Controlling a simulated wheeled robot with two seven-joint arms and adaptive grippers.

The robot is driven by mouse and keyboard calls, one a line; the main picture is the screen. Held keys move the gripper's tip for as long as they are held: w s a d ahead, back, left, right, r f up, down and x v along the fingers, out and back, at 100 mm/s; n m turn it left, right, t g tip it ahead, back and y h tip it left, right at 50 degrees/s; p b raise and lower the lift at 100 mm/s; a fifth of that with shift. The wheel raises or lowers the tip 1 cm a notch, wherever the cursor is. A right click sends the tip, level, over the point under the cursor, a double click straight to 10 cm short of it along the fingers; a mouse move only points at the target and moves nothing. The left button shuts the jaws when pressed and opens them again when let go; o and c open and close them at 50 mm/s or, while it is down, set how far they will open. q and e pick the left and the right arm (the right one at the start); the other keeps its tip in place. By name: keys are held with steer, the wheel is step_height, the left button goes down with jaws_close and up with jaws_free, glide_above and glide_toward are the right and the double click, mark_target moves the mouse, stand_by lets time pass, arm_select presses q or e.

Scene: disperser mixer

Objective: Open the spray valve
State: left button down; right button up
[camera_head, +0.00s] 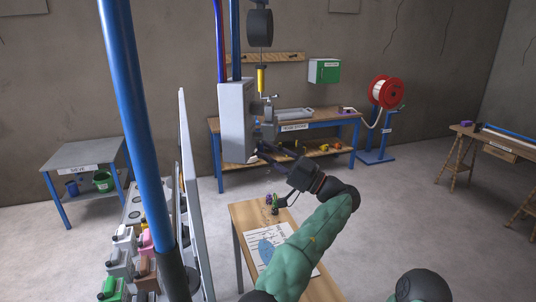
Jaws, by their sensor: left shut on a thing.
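A grey upright box (237,120) hangs on blue pipes in the middle of the view. Grey metal fittings (263,108), which look like the spray valve, stick out from its right side. My left gripper (264,151) reaches in from the lower right, at the end of my green-sleeved arm, with its fingertips at the box's lower right edge. It is shut on a small part there, which looks like the valve's handle. The fingers hide most of that part, so I cannot tell how far the valve is turned. My right gripper is out of view.
A wooden table (243,214) with a paper sheet stands below my arm. A workbench (340,121) is behind, with a red hose reel (387,91) to its right. A thick blue post (141,130) and several canisters (118,263) are at the left. A yellow cylinder (261,79) hangs above.

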arm_select(q)
steer(key=shift+f, duration=0.1)
steer(key=c, duration=1)
jaws_free()
steer(key=shift+d, duration=0.1)
steer(key=v, duration=1.1)
steer(key=shift+s+d+f, duration=0.1)
steer(key=shift+s+d, duration=0.1)
steer(key=shift+d, duration=0.15)
